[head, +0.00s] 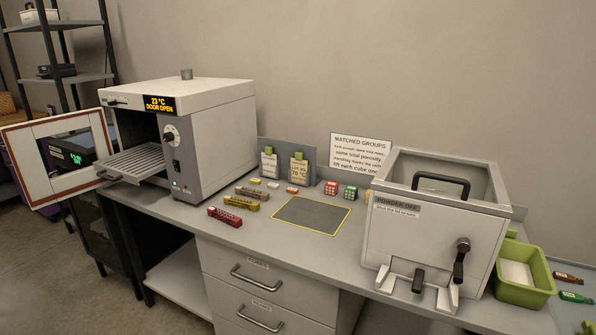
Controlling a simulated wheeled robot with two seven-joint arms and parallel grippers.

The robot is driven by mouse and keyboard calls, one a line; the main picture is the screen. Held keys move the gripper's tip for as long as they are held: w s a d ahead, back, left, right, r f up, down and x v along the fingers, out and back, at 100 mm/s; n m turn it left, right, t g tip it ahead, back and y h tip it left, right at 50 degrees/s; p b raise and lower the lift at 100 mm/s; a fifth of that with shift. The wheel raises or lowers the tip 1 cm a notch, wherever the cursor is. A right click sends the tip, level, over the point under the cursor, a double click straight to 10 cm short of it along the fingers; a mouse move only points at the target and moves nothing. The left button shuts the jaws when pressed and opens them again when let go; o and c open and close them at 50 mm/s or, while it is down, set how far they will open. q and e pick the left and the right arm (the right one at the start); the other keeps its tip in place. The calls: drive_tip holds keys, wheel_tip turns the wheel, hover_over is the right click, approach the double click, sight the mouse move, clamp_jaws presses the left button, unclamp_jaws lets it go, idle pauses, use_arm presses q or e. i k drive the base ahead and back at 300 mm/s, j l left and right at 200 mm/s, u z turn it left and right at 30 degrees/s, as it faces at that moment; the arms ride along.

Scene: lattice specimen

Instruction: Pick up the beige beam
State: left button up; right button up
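Three perforated beams lie on the grey bench between the oven and the yellow-edged dark mat. The nearest is a dark red beam (225,217). Behind it lies a mustard-yellow or tan beam (241,203), and behind that a brownish-yellow beam (252,193). None is plainly beige at this size; I cannot tell which of the two yellowish ones is meant. All three lie flat and apart from each other. Neither of my grippers shows in the head view.
The oven (200,140) at left has its door open and its rack out. The mat (311,214) is empty. A powder box (435,240) and green bin (525,275) are at right.

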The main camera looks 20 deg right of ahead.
sight(264, 196)
drive_tip(key=i+j+z, duration=0.15)
drive_tip(key=i, duration=0.3)
drive_tip(key=i+j+z, duration=0.2)
drive_tip(key=i, duration=0.3)
drive_tip(key=i+j+z, duration=0.15)
drive_tip(key=i, duration=0.3)
drive_tip(key=i+j+z, duration=0.15)
drive_tip(key=i, duration=0.3)
drive_tip(key=j, duration=0.1)
